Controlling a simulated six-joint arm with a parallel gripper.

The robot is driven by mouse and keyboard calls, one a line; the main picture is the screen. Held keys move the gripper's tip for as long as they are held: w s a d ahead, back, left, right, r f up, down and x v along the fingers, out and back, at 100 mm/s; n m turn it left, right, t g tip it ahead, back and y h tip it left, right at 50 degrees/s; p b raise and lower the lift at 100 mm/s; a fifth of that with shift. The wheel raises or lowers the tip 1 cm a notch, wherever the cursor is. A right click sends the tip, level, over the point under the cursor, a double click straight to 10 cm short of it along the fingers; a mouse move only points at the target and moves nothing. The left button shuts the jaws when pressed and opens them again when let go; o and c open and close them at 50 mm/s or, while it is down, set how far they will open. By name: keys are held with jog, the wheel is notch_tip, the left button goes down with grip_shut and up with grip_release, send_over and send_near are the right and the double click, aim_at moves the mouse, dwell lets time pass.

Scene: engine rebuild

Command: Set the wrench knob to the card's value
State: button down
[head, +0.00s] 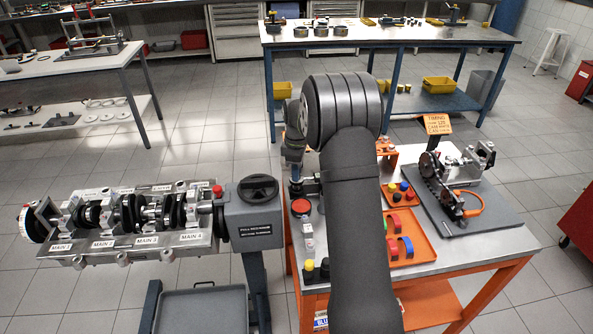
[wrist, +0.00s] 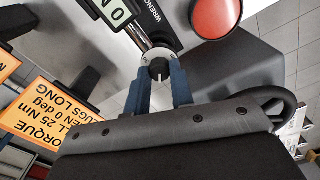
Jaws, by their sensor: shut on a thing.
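In the wrist view, the two blue fingers of my gripper (wrist: 160,88) are shut on the small dark wrench knob (wrist: 159,67), which has a white pointer line and a pale dial ring around it. A small display (wrist: 115,12) beside the knob shows upside-down characters, partly cut off, with a 0 and an N. The orange torque card (wrist: 35,100) is upside down at the left; I read "25 Nm", "0 deg" and "LONG". In the head view, my gripper (head: 295,182) points down at the bench's left edge; the knob is not clear there.
A red round button (wrist: 215,14) is close to the knob; it also shows in the head view (head: 301,207). The engine block (head: 150,240) on its stand is to the left. An orange tray (head: 425,255) and a timing card (head: 436,124) are to the right.

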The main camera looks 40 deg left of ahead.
jog(key=m, duration=0.7)
jog(key=shift+m, duration=0.3)
jog(key=m, duration=0.3)
jog(key=shift+m, duration=2.1)
jog(key=c, duration=1.2)
grip_release()
jog(key=shift+c, duration=0.2)
jog(key=shift+r, duration=0.1)
